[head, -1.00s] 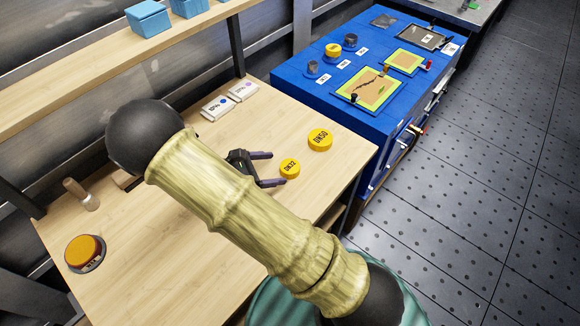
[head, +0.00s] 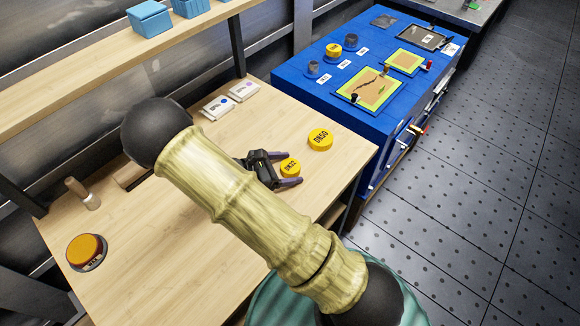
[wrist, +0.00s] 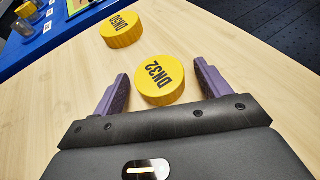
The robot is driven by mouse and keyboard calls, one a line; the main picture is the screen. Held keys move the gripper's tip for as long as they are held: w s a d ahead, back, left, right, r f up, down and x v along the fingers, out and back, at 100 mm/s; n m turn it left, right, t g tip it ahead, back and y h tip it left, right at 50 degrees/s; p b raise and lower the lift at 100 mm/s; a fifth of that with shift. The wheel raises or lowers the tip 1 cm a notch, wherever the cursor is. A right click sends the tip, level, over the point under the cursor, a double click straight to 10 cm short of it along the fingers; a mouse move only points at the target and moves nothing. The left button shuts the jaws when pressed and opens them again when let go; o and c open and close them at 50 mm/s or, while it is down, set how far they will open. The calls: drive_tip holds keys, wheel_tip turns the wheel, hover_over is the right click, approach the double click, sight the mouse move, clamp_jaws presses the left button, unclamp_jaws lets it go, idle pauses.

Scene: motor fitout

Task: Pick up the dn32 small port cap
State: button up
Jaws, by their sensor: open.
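The DN32 cap (head: 290,167) is a small yellow round cap with black lettering, lying on the wooden table. My gripper (head: 287,168) is open, with its two purple-grey fingers on either side of the cap.
A blue cabinet (head: 370,125) with labelled parts and green-edged boards stands behind the table to the right.

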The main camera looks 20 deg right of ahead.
sight(286, 167)
idle(0.3)
drive_tip(key=c, duration=1)
drive_tip(key=shift+c, duration=0.2)
wheel_tip(286, 167, up, 10)
drive_tip(key=shift+r, duration=0.1)
